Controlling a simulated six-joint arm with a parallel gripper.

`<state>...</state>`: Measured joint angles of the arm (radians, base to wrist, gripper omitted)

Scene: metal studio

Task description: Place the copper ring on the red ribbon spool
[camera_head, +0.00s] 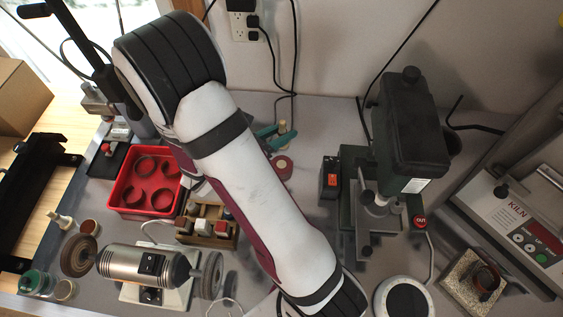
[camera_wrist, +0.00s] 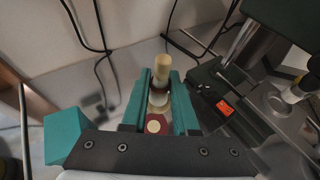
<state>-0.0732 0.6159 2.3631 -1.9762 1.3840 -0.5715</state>
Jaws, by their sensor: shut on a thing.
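My gripper (camera_wrist: 160,88) has two teal fingers. In the wrist view they close on a small dark reddish-brown piece (camera_wrist: 158,87), likely the copper ring, though its full shape is hidden. In the head view my teal gripper (camera_head: 270,137) is at the back of the bench and what it holds cannot be made out. A red round spool (camera_head: 282,167) with a pale centre, likely the ribbon spool, lies flat on the bench in front of it. The spool also shows low between the fingers in the wrist view (camera_wrist: 155,126). The ring appears apart from it.
A cream peg (camera_head: 283,129) stands beside my gripper. A red tray (camera_head: 122,196) of several rings and a wooden block holder (camera_head: 205,239) are to the left. A green drill press (camera_head: 405,130) stands close on the right. A bench grinder (camera_head: 150,268) is at front left.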

